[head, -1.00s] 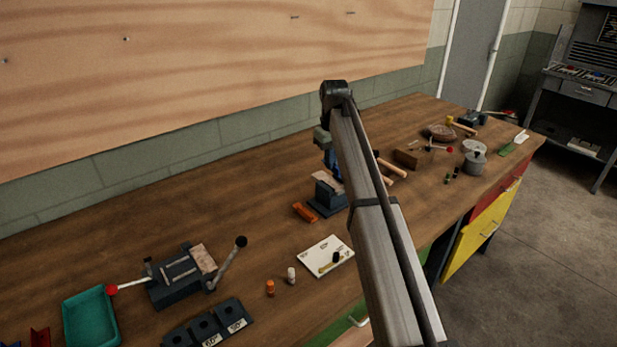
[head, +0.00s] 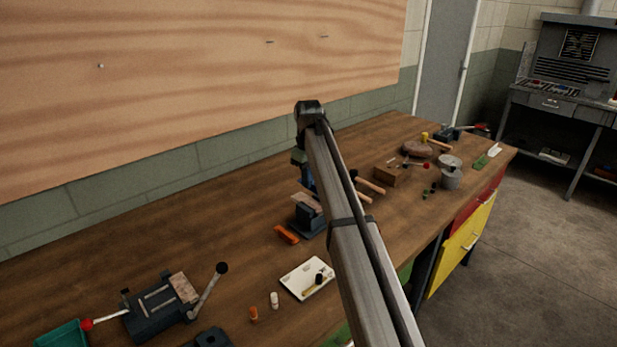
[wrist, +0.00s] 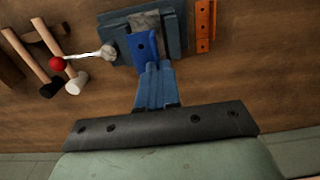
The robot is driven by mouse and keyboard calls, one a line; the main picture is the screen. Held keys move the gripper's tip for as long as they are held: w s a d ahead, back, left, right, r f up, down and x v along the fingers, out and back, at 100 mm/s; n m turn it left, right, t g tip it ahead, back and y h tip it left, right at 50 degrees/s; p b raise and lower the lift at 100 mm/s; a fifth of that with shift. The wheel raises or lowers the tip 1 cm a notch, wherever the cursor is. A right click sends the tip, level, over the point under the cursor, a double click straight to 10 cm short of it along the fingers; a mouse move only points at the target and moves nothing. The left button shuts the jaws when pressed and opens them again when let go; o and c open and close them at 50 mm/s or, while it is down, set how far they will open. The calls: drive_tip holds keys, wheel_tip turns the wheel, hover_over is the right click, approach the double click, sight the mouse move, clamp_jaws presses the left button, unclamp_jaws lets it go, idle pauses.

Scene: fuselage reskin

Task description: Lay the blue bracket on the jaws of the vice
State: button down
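The blue bracket (wrist: 143,47), a plate with a dark hole, shows in the wrist view just past my gripper's blue fingers. My gripper (wrist: 156,68) is shut on its near end. The bracket lies over the dark blue vice (wrist: 178,38) and overlaps its grey jaws (wrist: 146,19); whether it touches them I cannot tell. In the head view the vice (head: 310,222) stands on the bench with pale jaw tops, and my gripper (head: 308,185) is just above it, partly hidden by my arm. The bracket cannot be made out there.
An orange bracket (head: 287,234) lies beside the vice; it also shows in the wrist view (wrist: 205,25). Hammers (head: 370,187) lie on the other side. A white board (head: 305,278) is in front. A handled fixture (head: 160,308) stands at lower left.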

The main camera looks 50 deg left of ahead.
drive_tip(key=shift+f, duration=2.4)
drive_tip(key=shift+f, duration=0.7)
drive_tip(key=c, duration=1.3)
unclamp_jaws()
drive_tip(key=shift+o, duration=0.2)
wheel_tip(320, 180, up, 14)
drive_tip(key=shift+f, duration=0.1)
